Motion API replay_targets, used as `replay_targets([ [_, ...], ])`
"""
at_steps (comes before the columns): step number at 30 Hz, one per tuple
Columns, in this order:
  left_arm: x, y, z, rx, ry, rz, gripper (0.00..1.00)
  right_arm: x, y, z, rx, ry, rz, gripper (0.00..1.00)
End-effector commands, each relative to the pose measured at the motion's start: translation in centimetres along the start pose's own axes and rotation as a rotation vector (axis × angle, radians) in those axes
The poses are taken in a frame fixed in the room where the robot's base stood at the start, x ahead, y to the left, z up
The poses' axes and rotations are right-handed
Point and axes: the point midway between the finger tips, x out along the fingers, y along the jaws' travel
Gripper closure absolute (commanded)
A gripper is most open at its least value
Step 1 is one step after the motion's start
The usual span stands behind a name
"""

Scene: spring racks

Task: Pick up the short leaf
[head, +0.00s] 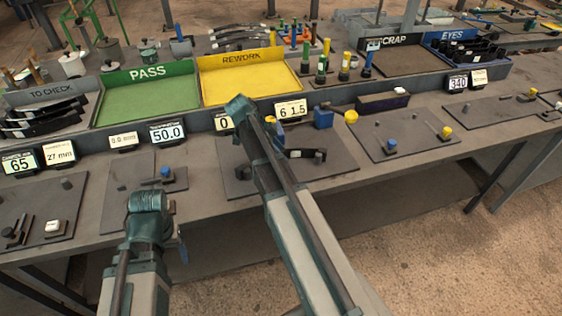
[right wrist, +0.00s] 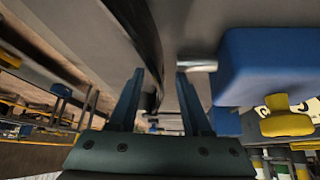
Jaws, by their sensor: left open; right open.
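A short dark strip (head: 300,153), which looks like the short leaf, is at the mat in the middle of the bench, partly hidden by my right arm. My left gripper (head: 150,203) is at the bench's front edge, open, away from the strip.
A blue block (head: 322,117) stands close right of my right gripper, also large in the right wrist view (right wrist: 265,65). A yellow knob (head: 351,117) is beside it. Longer dark leaves lie in the TO CHECK tray (head: 45,97). The PASS (head: 147,98) and REWORK (head: 250,80) trays are empty.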

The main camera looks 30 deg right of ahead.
Motion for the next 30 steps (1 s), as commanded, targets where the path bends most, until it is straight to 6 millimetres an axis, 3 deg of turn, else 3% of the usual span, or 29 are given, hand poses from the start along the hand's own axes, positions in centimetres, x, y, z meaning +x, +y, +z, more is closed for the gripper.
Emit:
replay_targets([
  [1,-0.06,-0.01,0.0,0.0,0.0,0.0,0.24,-0.06,0.0,-0.02,0.0,0.0,0.0,0.51],
  [9,-0.06,-0.01,0.0,0.0,0.0,0.0,0.24,-0.07,-0.01,0.0,0.0,0.0,0.0,1.0],
  [30,-0.53,-0.05,0.03,0.0,0.0,0.0,0.24,-0.46,0.14,-0.29,0.001,0.0,0.004,1.0],
])
